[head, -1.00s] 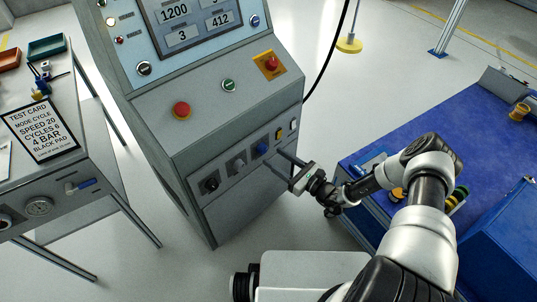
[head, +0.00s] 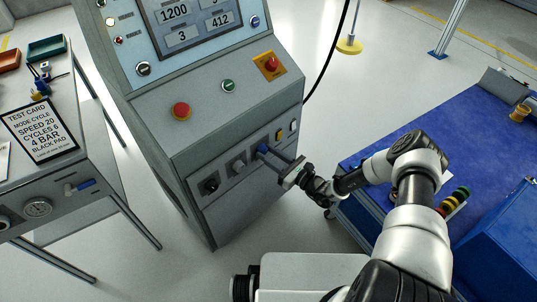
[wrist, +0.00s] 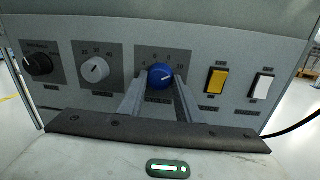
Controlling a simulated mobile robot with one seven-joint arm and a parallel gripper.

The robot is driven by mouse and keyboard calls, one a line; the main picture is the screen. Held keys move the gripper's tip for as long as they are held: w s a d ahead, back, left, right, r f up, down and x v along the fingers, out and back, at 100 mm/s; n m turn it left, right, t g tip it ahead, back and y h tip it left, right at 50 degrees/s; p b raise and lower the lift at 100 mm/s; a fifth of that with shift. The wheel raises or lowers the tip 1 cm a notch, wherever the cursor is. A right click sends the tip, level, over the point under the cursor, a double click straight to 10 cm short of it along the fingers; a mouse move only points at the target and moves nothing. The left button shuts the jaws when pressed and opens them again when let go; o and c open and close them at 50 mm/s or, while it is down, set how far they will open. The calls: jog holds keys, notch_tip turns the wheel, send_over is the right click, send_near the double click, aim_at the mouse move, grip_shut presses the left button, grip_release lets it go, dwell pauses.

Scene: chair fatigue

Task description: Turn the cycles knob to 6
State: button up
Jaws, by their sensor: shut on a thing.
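The blue knob (wrist: 160,75) sits on the machine's lower panel, in the middle of a row of controls. It also shows in the head view (head: 262,150). A printed scale around it shows 6, 8 and 10 among its marks. A pale pointer line on the knob leans toward the right side of the scale; its exact setting is hard to read. My gripper (wrist: 160,84) is shut on the blue knob, one finger on each side. In the head view my gripper (head: 267,154) reaches the panel from the right.
A grey knob (wrist: 95,70) and a black knob (wrist: 38,65) are left of the blue one. A yellow switch (wrist: 216,81) and a white switch (wrist: 263,87) are to its right. A blue-topped bench (head: 440,140) stands right of my arm. A test card (head: 38,131) lies at left.

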jog(key=shift+n, duration=0.4)
jog(key=n+p, duration=0.1)
jog(key=n, duration=0.2)
jog(key=shift+r+p, duration=0.2)
jog(key=shift+p, duration=0.2)
jog(key=n+p, duration=0.2)
jog(key=n, duration=0.2)
jog(key=shift+r+n+h, duration=0.1)
jog(key=shift+n+h, duration=0.2)
jog(key=shift+n, duration=0.1)
jog(key=n+p, duration=0.3)
jog(key=n, duration=0.1)
jog(key=shift+h, duration=0.4)
jog(key=shift+n+p, duration=0.75)
jog(key=shift+n, duration=0.35)
jog(key=o, duration=1)
jog(key=shift+o, duration=0.2)
